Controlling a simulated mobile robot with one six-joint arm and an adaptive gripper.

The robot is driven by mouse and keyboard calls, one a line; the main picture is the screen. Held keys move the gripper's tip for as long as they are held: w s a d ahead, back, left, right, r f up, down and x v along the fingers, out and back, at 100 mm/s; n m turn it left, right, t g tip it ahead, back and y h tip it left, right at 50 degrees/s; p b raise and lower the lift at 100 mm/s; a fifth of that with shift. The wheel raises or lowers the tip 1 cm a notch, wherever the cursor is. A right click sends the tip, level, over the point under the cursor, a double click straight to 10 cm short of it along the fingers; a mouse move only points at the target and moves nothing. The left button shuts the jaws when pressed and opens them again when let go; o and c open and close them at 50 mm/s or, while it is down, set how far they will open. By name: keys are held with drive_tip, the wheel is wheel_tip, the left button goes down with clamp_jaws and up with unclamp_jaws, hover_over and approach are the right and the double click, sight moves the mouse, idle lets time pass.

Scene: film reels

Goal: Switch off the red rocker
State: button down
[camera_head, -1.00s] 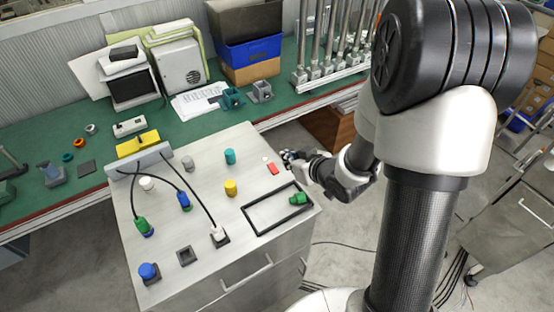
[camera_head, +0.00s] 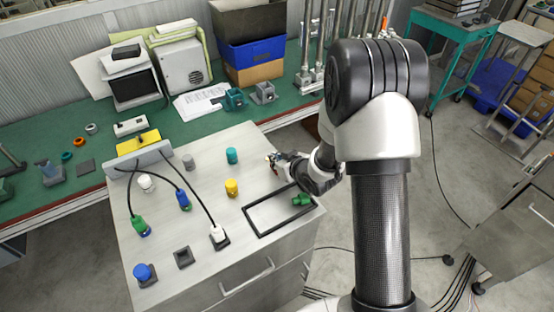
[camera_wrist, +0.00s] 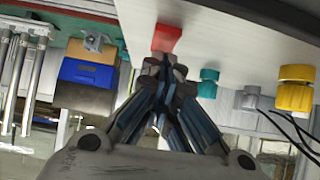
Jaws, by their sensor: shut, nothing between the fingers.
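The red rocker (camera_wrist: 167,38) shows in the wrist view as a red block on the pale panel, just beyond my fingertips. In the head view my gripper (camera_head: 273,160) is low over the right side of the grey cabinet top (camera_head: 207,222). Which way the rocker is tipped cannot be made out.
On the cabinet top, a teal knob (camera_head: 232,156) and a yellow knob (camera_head: 231,188) stand left of my gripper. A black rectangular frame (camera_head: 248,222) with a green piece (camera_head: 302,200) lies in front. A green workbench (camera_head: 100,165) stands behind.

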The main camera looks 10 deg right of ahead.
drive_tip(key=shift+r, duration=0.1)
drive_tip(key=p, duration=0.1)
drive_tip(key=g+p, duration=0.1)
drive_tip(key=shift+w+a+p, duration=0.15)
drive_tip(key=shift+w+p, duration=0.1)
drive_tip(key=shift+p, duration=0.1)
drive_tip(key=shift+f+b, duration=0.35)
drive_tip(key=shift+s, duration=0.1)
drive_tip(key=shift+s+d+f, duration=0.1)
drive_tip(key=shift+s+d, duration=0.05)
drive_tip(key=shift+s, duration=0.25)
drive_tip(key=shift+s+d+f, duration=0.1)
drive_tip(key=shift+s+d, duration=0.05)
drive_tip(key=shift+s, duration=0.25)
drive_tip(key=shift+r, duration=0.1)
